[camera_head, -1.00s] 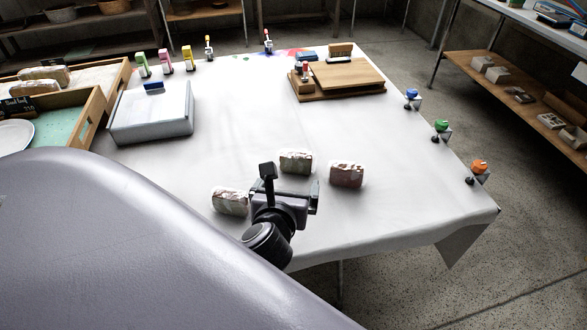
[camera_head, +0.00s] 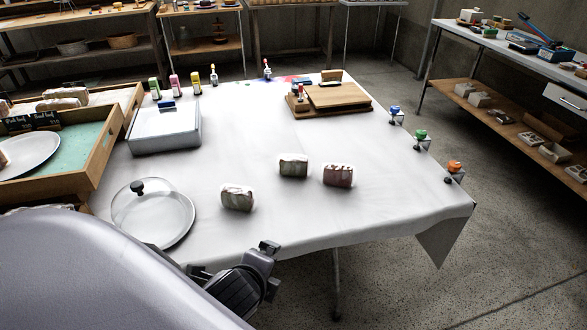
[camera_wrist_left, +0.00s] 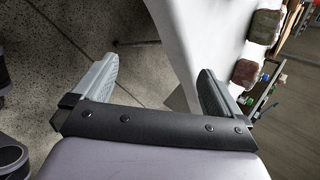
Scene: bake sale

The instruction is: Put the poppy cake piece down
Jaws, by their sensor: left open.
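Three wrapped cake pieces rest apart on the white table (camera_head: 330,215): a left piece (camera_head: 238,197), a middle piece (camera_head: 293,166) and a redder, striped right piece (camera_head: 338,175). I cannot tell by looks which is the poppy one. My left gripper (camera_head: 262,268) is at the table's front edge, nearer to me than the pieces and touching none. In the left wrist view its fingers (camera_wrist_left: 158,70) are spread wide with nothing between them. Two cake pieces, one upper (camera_wrist_left: 263,27) and one lower (camera_wrist_left: 245,73), show there beyond the right finger. My right gripper is out of view.
A plate under a clear dome (camera_head: 152,212) stands at the left front. A grey box (camera_head: 165,130), a wooden board (camera_head: 335,97) and a wooden crate (camera_head: 60,180) stand farther back or left. Small coloured clamps line the right edge. The table's middle and right front are clear.

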